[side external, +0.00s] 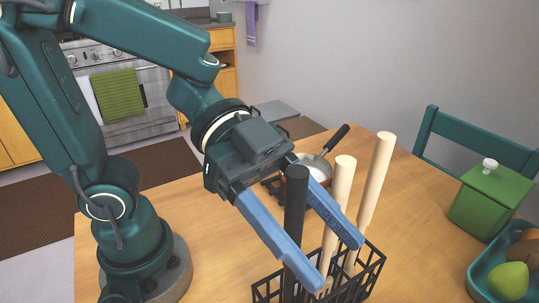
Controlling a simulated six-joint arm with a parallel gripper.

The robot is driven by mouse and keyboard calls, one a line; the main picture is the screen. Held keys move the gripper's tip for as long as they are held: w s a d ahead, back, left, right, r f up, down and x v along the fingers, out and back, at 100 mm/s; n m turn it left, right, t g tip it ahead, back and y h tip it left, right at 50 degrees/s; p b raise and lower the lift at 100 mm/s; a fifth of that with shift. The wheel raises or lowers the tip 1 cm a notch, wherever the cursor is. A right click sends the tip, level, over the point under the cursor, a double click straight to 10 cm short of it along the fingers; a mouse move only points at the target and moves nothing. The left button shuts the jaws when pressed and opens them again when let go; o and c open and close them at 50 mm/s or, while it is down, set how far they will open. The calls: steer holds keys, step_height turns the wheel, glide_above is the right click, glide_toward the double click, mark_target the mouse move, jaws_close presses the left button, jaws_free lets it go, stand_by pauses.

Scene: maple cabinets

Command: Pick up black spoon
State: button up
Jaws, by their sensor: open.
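A black upright handle, which I take for the black spoon (296,200), stands in a black wire holder (373,268). Its lower end is hard to make out in the holder. My gripper (334,263) is open, with two blue fingers pointing down and to the right over the holder. The near finger crosses in front of the black handle's lower part, and the far finger lies to its right. The handle's top rises in the gap between the fingers. I cannot tell whether either finger touches it.
Two pale wooden handles, a shorter one (344,180) and a taller one (379,170), stand in the same holder, close to the far finger. A pan (316,166) lies behind. A green box (490,196) and a teal tray (478,281) with fruit are at right.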

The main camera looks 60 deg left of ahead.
steer(key=shift+c, duration=0.3)
jaws_close()
steer(key=shift+r, duration=0.15)
